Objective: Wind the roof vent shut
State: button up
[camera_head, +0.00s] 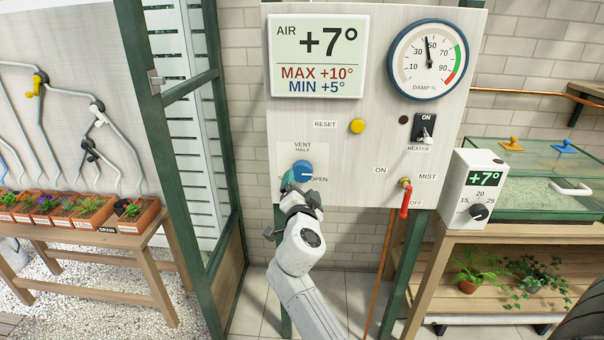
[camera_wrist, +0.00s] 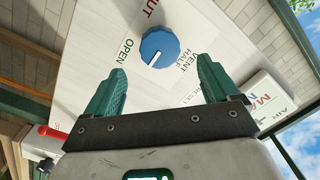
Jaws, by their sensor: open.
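The roof vent control is a round blue knob (camera_head: 303,169) low on the white panel, under the label VENT HALF. It also shows in the wrist view, as a blue knob (camera_wrist: 160,47) with a white pointer line lying between OPEN and HALF. The SHUT label (camera_wrist: 151,10) is partly cut off at the top of the wrist view. My gripper (camera_head: 297,184) is just below and in front of the knob in the head view. In the wrist view its two green fingers (camera_wrist: 160,68) are spread wide and empty, with the knob beyond and between them.
On the panel are a yellow reset button (camera_head: 357,126), a heater switch (camera_head: 424,128) and a red mist lever (camera_head: 405,200), right of my gripper. A green door frame (camera_head: 190,150) stands left. A bench with potted plants (camera_head: 85,220) and a glass-lidded case (camera_head: 540,180) flank the panel.

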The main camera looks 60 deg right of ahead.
aim_at(302, 174)
jog(key=p+x, duration=0.1)
jog(key=x, duration=0.6)
jog(key=shift+d, duration=0.1)
jog(key=c, duration=1.1)
